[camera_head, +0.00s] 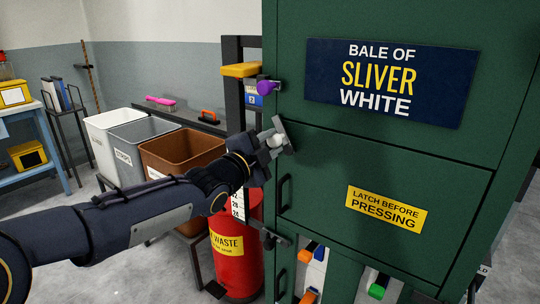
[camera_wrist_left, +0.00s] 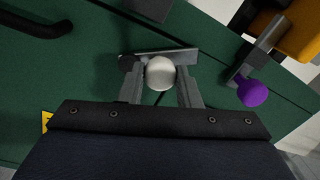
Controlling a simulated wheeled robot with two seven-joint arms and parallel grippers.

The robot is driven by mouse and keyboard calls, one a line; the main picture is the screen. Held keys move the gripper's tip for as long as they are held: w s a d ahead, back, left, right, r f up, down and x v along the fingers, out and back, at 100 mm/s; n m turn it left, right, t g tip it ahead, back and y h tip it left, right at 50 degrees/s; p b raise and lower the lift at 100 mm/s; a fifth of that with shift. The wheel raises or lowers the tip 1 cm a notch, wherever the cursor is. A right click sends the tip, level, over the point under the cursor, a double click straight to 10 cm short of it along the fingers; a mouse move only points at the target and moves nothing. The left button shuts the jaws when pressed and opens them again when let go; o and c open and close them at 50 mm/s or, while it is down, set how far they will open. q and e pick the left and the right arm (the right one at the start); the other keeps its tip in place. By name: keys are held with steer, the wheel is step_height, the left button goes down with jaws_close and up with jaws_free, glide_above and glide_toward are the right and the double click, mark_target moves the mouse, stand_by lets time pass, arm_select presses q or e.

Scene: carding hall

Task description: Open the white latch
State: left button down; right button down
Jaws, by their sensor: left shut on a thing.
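The white latch has a round white knob (camera_wrist_left: 161,73) on a grey metal bar (camera_wrist_left: 172,55), mounted on the green press cabinet (camera_head: 400,150). In the head view the grey latch bar (camera_head: 284,134) shows at the cabinet's left edge, tilted. My left gripper (camera_head: 274,140) is at the knob, and in the left wrist view its two fingers (camera_wrist_left: 161,90) sit on either side of the knob, shut on it. In the head view the gripper partly hides the knob. My right gripper is not in view.
A purple-knobbed latch (camera_head: 267,87) is above, close to my gripper. A black door handle (camera_head: 285,193) and another latch (camera_head: 274,238) are below. A red waste bin (camera_head: 238,262) stands under my arm. Brown (camera_head: 182,150), grey and white bins stand behind it.

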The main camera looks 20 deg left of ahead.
arm_select(q)
steer(key=shift+d+r+m, duration=0.1)
steer(key=shift+m, duration=0.3)
steer(key=c, duration=1.1)
jaws_free()
steer(key=shift+o, duration=0.2)
steer(key=v, duration=0.7)
steer(key=shift+s+b, duration=0.3)
steer(key=shift+s, duration=0.1)
